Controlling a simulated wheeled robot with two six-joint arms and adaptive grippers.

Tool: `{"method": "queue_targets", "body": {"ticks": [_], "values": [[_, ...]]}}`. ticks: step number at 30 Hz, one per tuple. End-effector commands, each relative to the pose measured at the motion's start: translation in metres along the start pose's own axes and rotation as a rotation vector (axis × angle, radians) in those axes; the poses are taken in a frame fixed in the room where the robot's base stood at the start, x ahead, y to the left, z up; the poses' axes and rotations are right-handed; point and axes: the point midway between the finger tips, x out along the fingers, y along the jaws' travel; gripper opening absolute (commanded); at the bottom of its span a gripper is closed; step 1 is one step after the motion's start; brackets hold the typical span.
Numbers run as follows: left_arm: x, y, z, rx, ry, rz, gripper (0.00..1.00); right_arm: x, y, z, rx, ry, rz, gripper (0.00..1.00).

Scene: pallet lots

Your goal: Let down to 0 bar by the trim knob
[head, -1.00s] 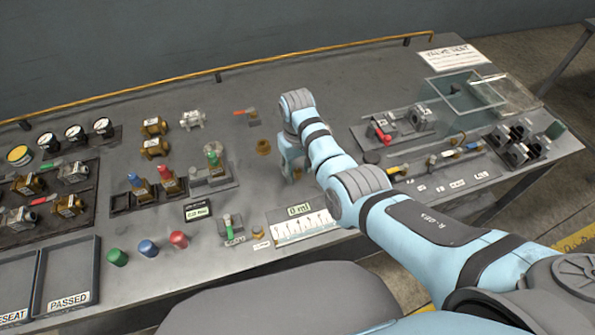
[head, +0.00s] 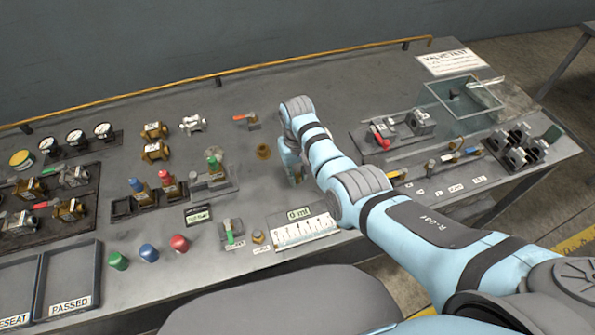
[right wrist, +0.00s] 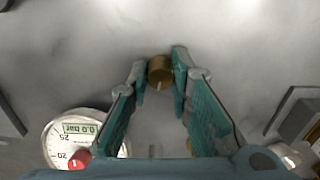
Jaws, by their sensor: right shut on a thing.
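My right gripper (right wrist: 161,80) is shut on a small brass trim knob (right wrist: 160,68), with one teal fingertip on each side of it. A pale mark shows on the knob's near side. In the head view my right gripper (head: 296,178) points down at the bench, and the wrist hides the knob. A round white gauge (right wrist: 60,144) at the lower left of the right wrist view has a digital window (right wrist: 81,128) that reads 0.0 bar. A finger covers part of its dial. My left gripper is out of view.
Left of my right gripper stand a brass fitting (head: 263,152) and a green-topped valve station (head: 213,182). A clear box (head: 465,100) and grey valves (head: 420,122) are to the right.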

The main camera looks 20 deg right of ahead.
Motion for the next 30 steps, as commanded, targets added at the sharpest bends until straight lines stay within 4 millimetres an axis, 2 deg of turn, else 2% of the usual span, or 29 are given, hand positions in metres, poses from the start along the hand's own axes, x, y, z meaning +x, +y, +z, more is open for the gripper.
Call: {"method": "queue_targets", "body": {"ticks": [1,2,6,14,17,20,27,30], "values": [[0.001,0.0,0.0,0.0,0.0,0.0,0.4,0.0,-0.001,-0.001,-0.001,0.003,-0.001,0.0],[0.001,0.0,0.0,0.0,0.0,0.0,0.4,0.001,-0.001,-0.001,-0.001,0.003,-0.001,0.21],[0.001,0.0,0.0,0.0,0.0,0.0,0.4,0.001,0.0,-0.001,-0.001,0.003,-0.001,0.4],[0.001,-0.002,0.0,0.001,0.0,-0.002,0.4,0.0,0.0,-0.001,-0.001,0.003,0.0,0.4],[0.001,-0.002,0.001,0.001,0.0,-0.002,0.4,-0.006,0.0,-0.002,-0.001,0.006,0.0,0.4],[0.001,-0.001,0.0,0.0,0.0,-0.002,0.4,-0.025,-0.001,-0.002,-0.001,0.008,0.0,0.4],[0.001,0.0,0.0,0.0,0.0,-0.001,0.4,-0.091,-0.001,-0.001,-0.002,0.007,0.0,0.4],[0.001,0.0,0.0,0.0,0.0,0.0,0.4,-0.11,-0.001,-0.001,-0.002,0.006,0.0,0.4]]}}
